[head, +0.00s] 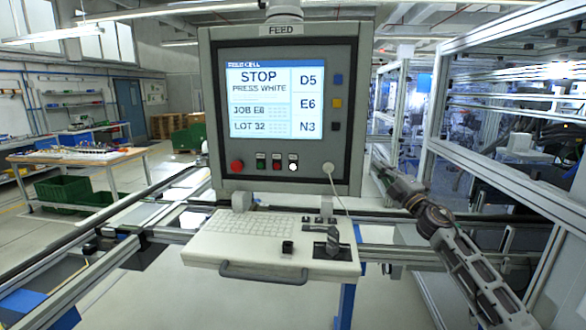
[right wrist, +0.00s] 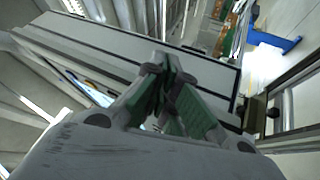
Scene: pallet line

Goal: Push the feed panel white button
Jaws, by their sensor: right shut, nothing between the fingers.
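The feed panel (head: 205,100) stands upright in the middle of the head view. Its screen (head: 262,99) reads "STOP PRESS WHITE". The white button (head: 292,167) is at the right end of the small row under the screen. Beside it are a red button (head: 277,164), a green button (head: 261,164) and a large red knob (head: 237,166). My right gripper (head: 377,166) is shut and empty, to the right of the panel and apart from the white button. Its shut fingers show in the right wrist view (right wrist: 160,80); the button does not. My left gripper is out of view.
A keyboard shelf (head: 215,250) with a front handle juts out below the panel. A white cable (head: 342,202) hangs from a round white fitting (head: 328,167) at the panel's lower right. Aluminium framing (head: 500,170) stands close on the right. Conveyor rails (head: 95,260) run at left.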

